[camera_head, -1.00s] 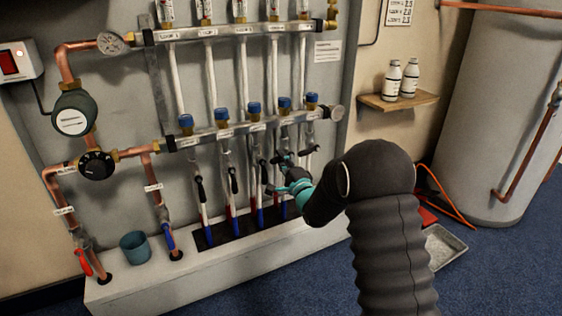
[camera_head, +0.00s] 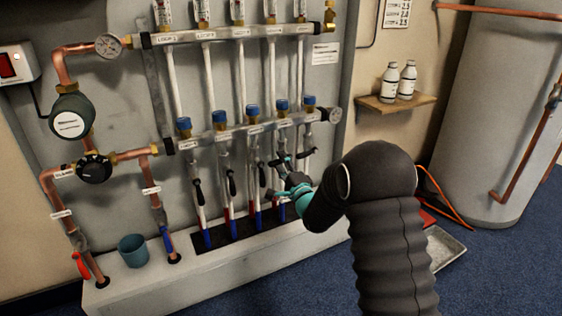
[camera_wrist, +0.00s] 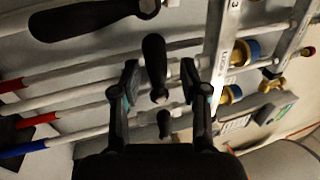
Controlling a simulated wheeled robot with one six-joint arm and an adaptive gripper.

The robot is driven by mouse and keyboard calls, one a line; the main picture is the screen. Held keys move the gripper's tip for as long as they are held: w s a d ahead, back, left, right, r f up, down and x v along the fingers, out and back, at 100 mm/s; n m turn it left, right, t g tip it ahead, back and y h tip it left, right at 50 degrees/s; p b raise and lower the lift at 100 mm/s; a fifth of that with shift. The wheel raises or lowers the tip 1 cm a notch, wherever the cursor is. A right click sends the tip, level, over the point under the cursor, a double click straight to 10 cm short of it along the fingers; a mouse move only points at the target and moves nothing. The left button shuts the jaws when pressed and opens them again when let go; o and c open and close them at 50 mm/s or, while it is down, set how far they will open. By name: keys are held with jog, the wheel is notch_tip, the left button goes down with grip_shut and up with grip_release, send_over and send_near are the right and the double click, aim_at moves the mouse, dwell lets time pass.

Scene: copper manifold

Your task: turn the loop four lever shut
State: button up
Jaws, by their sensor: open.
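My gripper (camera_head: 280,175) is open in front of the fourth pipe from the left on the lower manifold bar. In the wrist view its two fingers (camera_wrist: 160,80) stand on either side of a black lever (camera_wrist: 155,62), which appears to be the loop four lever. That lever lies across the pipes, between the fingers, with a gap visible on both sides. In the head view my gripper largely hides it.
The loop one lever (camera_head: 198,191) and loop two lever (camera_head: 232,181) hang down at the left. Blue caps (camera_head: 253,111) line the lower manifold bar (camera_head: 237,132). A teal cup (camera_head: 133,250) stands on the ledge. A shelf (camera_head: 395,103) with two bottles is at the right.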

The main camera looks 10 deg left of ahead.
jog(key=v, duration=1.1)
jog(key=shift+w, duration=0.1)
